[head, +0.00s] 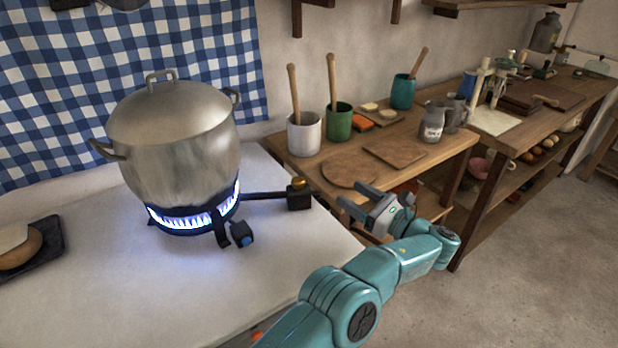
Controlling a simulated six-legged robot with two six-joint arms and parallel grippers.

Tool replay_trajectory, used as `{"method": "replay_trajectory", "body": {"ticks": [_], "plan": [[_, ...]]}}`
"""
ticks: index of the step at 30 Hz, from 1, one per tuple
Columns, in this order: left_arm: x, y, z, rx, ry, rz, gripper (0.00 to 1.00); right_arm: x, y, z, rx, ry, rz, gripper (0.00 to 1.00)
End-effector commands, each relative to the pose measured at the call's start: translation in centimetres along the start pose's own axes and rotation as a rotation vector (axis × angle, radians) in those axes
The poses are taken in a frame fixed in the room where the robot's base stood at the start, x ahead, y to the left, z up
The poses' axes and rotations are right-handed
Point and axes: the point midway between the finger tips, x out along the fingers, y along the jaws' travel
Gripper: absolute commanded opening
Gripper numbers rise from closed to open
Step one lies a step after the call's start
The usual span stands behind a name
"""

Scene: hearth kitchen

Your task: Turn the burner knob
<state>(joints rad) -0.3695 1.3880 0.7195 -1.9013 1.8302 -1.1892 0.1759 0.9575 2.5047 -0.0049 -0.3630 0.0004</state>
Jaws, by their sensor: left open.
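A gas burner (180,228) with lit blue flames stands on the white counter under a large metal pot (180,155). A small black knob with a blue face (243,238) sticks out at the burner's front right. A black pipe runs right from the burner to a black block (299,201) with a brass-coloured round piece (299,183) on top. I cannot tell which of the two is the burner knob. My left gripper (349,194) is open and empty, right of the block and apart from it, its fingers pointing left. My right gripper is not in view.
A wooden table (440,148) behind holds a white cup (304,133), a green cup (338,122), boards and jugs. A dark tray (50,240) with a round item lies at the left. The counter in front of the burner is mostly clear.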

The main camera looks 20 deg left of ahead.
Motion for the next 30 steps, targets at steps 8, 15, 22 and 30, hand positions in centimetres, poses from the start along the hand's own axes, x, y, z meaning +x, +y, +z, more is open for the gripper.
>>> {"method": "replay_trajectory", "body": {"ticks": [8, 15, 22, 30], "plan": [[1.2, 2.8, 0.5, -0.007, -0.005, -0.216, 0.63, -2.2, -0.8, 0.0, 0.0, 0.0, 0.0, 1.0], [1.6, 7.3, -0.3, -0.01, 0.052, -0.351, 0.63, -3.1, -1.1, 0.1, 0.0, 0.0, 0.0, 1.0], [2.0, 8.7, -0.9, -0.012, 0.079, -0.384, 0.63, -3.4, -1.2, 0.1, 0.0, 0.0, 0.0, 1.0], [6.7, 6.9, -1.1, -0.01, 0.078, -0.379, 0.63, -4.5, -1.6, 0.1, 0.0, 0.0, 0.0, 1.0]]}}
